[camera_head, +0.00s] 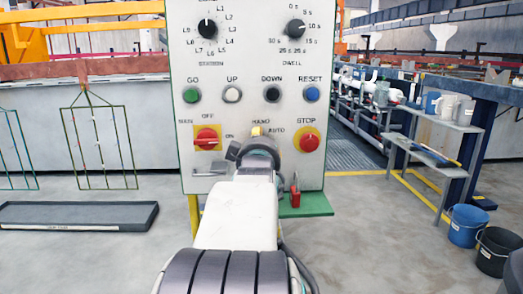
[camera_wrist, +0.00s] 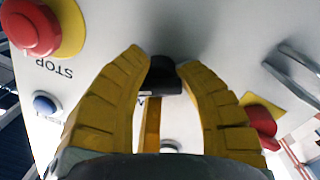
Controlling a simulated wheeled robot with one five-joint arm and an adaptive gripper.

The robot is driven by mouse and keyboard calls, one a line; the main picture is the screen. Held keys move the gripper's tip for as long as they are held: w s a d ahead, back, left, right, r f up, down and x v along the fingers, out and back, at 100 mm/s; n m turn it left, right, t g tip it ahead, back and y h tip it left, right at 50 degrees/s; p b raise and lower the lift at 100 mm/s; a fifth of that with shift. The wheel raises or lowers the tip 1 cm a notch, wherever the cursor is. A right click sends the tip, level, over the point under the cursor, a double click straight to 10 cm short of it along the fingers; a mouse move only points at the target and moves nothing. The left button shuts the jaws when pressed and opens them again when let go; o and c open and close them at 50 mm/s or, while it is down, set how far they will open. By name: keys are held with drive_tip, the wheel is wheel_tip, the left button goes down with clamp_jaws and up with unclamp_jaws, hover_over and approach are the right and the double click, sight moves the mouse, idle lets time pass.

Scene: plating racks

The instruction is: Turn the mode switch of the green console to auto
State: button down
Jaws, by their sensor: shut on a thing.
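The console's pale panel (camera_head: 300,160) faces me, with a green ledge (camera_head: 308,207) below. The mode switch, by the HAND and AUTO labels, is mostly hidden behind my arm in the head view. In the wrist view its black knob (camera_wrist: 163,76) sits between the yellow fingertips of my gripper (camera_wrist: 164,66), which is shut on it. A small part of my gripper (camera_head: 257,131) shows near the HAND label in the head view. I cannot tell which label the knob points to.
The red STOP button (camera_head: 308,141) is close on the right and the red main switch (camera_head: 207,138) on the left. A red padlock (camera_head: 295,196) hangs below. Blue (camera_head: 467,225) and black (camera_head: 497,251) buckets stand on the floor at right. A grey tray (camera_head: 80,216) lies at left.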

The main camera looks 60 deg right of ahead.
drive_tip(key=shift+w+r, duration=0.1)
drive_tip(key=shift+r, duration=0.2)
drive_tip(key=c, duration=1.2)
unclamp_jaws()
drive_tip(key=shift+a, duration=0.1)
drive_tip(key=o, duration=0.4)
drive_tip(key=shift+f, duration=0.15)
drive_tip(key=shift+c, duration=0.2)
drive_tip(key=v, duration=1.2)
drive_tip(key=shift+f, duration=0.1)
